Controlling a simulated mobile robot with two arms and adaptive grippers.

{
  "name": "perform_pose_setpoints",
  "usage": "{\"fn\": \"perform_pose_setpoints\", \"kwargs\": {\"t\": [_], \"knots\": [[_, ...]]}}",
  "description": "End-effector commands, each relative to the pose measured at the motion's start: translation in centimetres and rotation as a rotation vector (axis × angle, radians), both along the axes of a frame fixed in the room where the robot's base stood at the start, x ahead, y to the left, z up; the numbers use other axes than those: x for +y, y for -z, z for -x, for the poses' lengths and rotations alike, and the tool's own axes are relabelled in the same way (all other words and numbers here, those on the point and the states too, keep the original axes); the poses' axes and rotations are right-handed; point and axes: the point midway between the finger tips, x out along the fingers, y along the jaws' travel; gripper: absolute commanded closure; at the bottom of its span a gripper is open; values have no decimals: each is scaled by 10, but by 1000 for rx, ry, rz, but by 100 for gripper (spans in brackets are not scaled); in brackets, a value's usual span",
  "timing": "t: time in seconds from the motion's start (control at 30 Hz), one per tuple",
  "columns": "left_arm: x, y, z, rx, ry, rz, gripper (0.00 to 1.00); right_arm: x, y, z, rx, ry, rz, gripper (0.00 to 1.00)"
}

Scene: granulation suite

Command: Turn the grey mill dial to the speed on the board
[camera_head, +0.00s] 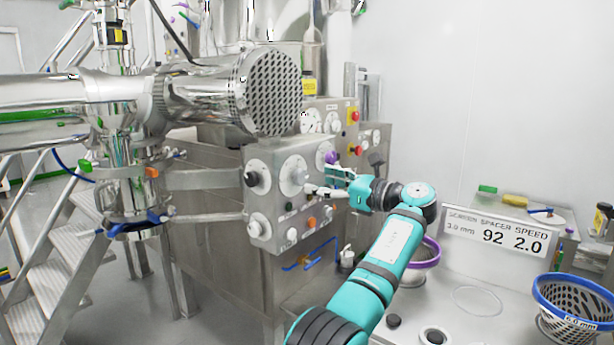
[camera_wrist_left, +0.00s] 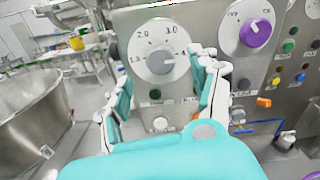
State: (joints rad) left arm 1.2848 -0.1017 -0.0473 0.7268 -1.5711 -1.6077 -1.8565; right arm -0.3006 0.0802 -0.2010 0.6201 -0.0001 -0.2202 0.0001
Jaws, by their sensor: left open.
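The grey mill dial (camera_wrist_left: 160,61) sits on a white disc marked 2.0 and 3.0 in the left wrist view, with another mark at its left that is hard to read. Its pale pointer appears to face right, away from 2.0. In the head view the dial (camera_head: 298,174) is on the steel control panel. My left gripper (camera_head: 328,182) is at the panel; in the wrist view its open fingers (camera_wrist_left: 161,68) stand either side of the dial. Whether they touch it cannot be told.
A purple knob (camera_wrist_left: 257,33) is right of the dial, and a black knob (camera_head: 252,179) is left of it. Several buttons and an orange switch lie below. A blue-rimmed basket (camera_head: 575,300) stands on the bench at right. Steel stairs (camera_head: 60,250) are at left.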

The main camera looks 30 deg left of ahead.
Motion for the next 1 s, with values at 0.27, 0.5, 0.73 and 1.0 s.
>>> {"fn": "perform_pose_setpoints", "kwargs": {"t": [0.27, 0.5, 0.73, 1.0], "knots": [[42, 0, -3, 0, -1, 1, 37, 0, -9, 0, 0, 0, 0, 60], [52, 1, -4, 0, 1, 1, 37, 0, -10, 0, 0, 1, 0, 60], [51, 1, -4, 0, 1, 1, 44, 0, -9, 0, 0, 1, 0, 60], [51, 1, -4, 0, 1, 1, 79, 0, -9, 0, 0, 2, 0, 60]]}}
